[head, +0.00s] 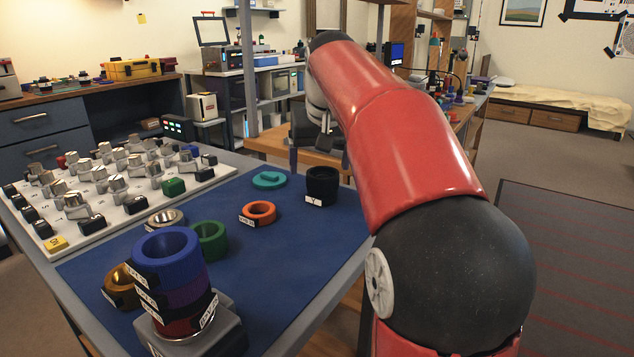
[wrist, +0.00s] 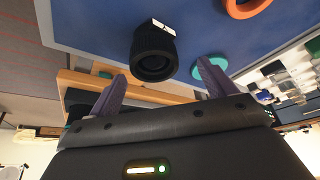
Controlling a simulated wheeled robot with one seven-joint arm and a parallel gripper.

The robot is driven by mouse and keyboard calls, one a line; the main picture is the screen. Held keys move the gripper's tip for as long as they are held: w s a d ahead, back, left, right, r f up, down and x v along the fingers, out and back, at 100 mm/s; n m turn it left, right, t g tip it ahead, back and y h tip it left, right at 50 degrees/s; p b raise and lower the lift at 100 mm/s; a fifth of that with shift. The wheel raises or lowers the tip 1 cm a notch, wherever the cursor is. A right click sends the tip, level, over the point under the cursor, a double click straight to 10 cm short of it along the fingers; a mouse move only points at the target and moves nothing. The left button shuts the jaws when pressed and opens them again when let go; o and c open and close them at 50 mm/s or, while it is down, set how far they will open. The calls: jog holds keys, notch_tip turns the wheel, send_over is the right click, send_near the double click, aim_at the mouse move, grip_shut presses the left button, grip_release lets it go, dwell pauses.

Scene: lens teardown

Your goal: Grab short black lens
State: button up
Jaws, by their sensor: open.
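The short black lens (head: 322,185) is a dark cylinder with a white label low on its side. It stands upright near the far right edge of the blue mat (head: 290,235). The wrist view shows the same lens (wrist: 153,45) with its open end, just beyond the fingertips and roughly between their lines. My gripper (wrist: 163,74) is open and empty, its two purple fingers spread. In the head view my gripper is above and behind the lens, partly hidden by my red arm. The fingers look apart from the lens.
A teal cap (head: 269,180), an orange ring (head: 258,213) and a green ring (head: 210,240) lie on the mat left of the lens. A blue-topped lens stack (head: 170,262) stands at the front. A white board (head: 130,204) with several knobs is at left.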

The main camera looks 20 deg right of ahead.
aim_at(323, 173)
jog(key=x, duration=0.6)
jog(key=shift+d+f+b, duration=0.25)
jog(key=shift+d+b, duration=0.1)
jog(key=shift+b, duration=0.05)
jog(key=c, duration=1.2)
